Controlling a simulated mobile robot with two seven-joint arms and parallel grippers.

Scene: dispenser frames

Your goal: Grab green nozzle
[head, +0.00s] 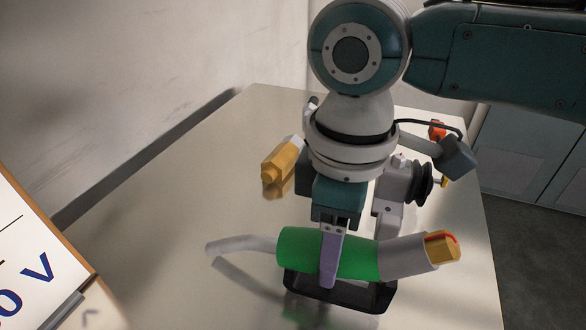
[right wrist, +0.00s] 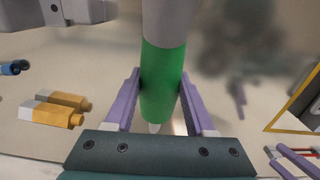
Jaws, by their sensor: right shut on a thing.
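The green nozzle (head: 300,252) lies crosswise in the head view, with a thin grey spout to the left and a grey section with a yellow end to the right. My right gripper (head: 331,275) comes down over its green middle and is shut on it. In the right wrist view, the green part (right wrist: 161,82) sits between the two purple fingers. The far finger is hidden in the head view. I cannot tell whether the nozzle touches the table.
An orange-red piece (head: 437,129) is at the back right. A lettered board (head: 22,262) stands at left. The table's left middle is clear.

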